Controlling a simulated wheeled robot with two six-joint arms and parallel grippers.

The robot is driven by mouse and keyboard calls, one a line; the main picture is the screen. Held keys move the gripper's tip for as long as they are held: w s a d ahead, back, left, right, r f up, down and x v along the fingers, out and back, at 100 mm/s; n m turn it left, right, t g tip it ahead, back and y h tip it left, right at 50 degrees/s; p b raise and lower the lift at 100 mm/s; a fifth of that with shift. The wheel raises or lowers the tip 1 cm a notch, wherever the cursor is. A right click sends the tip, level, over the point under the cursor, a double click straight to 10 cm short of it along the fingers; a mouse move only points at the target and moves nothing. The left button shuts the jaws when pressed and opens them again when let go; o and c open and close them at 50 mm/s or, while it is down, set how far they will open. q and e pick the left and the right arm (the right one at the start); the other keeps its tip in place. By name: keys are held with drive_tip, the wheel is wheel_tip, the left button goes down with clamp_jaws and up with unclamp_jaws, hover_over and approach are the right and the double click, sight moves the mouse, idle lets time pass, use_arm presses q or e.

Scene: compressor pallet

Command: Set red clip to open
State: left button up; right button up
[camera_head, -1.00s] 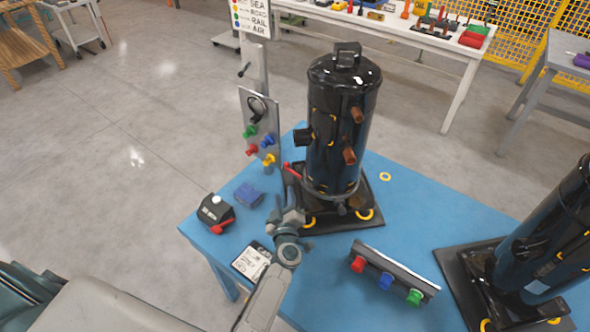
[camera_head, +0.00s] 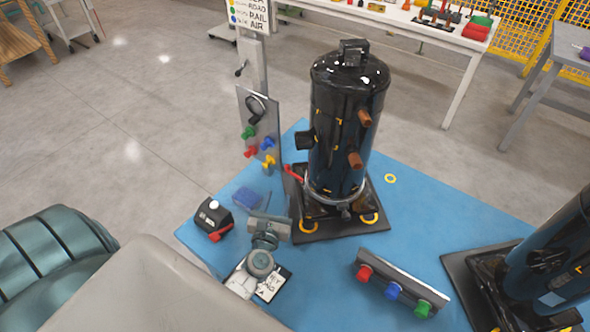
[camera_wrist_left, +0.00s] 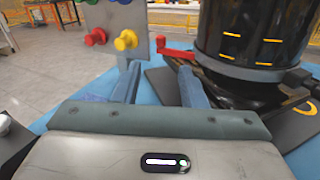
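The red clip (camera_head: 293,173) is a small lever at the left side of the base of the near black compressor (camera_head: 345,125). My left gripper (camera_head: 277,207) is over the blue table, in front and left of the compressor base. Its two fingers stand apart with nothing between them in the left wrist view (camera_wrist_left: 160,78). The gripper is apart from the clip. My right gripper is not in view.
The blue table (camera_head: 410,195) also bears a second compressor (camera_head: 550,255), a bar with red, blue and green knobs (camera_head: 400,276), and a black box with a red lever (camera_head: 212,214). A grey panel with coloured knobs (camera_head: 262,140) stands behind the clip.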

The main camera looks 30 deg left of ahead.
sight(287, 169)
use_arm(q)
drive_tip(key=shift+n, duration=0.4)
drive_tip(key=p+x, duration=0.2)
drive_tip(key=x, duration=0.8)
drive_tip(key=shift+w+p, duration=0.3)
drive_tip(key=shift+w, duration=0.1)
clamp_jaws()
